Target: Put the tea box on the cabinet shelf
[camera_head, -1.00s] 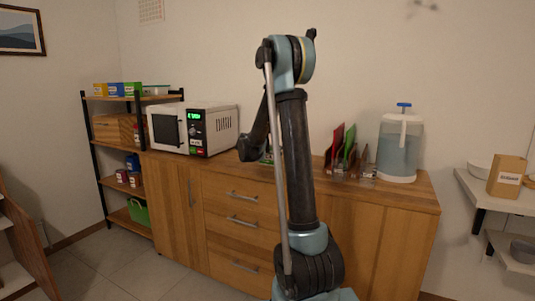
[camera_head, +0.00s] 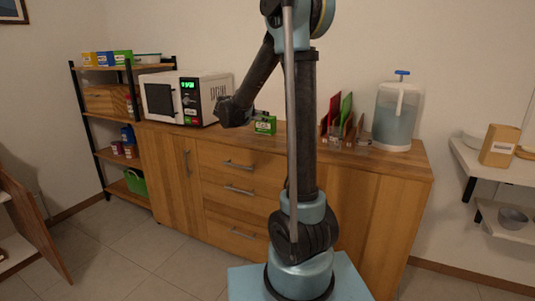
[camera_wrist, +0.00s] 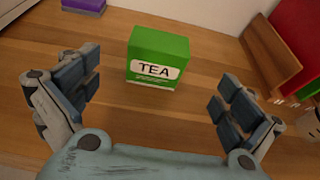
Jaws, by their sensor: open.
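The tea box (camera_wrist: 157,58) is a green box with a white TEA label, standing upright on the wooden cabinet top. It also shows as a small green box (camera_head: 265,125) in the head view, between the microwave and the letter rack. In the wrist view my gripper (camera_wrist: 153,103) is open and empty. Its two fingers are spread wide, with the box ahead of them and between their lines, not touching. In the head view the fingers themselves are hard to make out. A black-framed shelf unit (camera_head: 110,155) with wooden boards stands at the far left.
A white microwave (camera_head: 183,98) stands left of the box. A rack with red and green cards (camera_head: 340,118) and a water dispenser (camera_head: 396,117) stand to the right. The shelf unit's top holds several small boxes (camera_head: 105,58). A purple object (camera_wrist: 84,5) lies behind the tea box.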

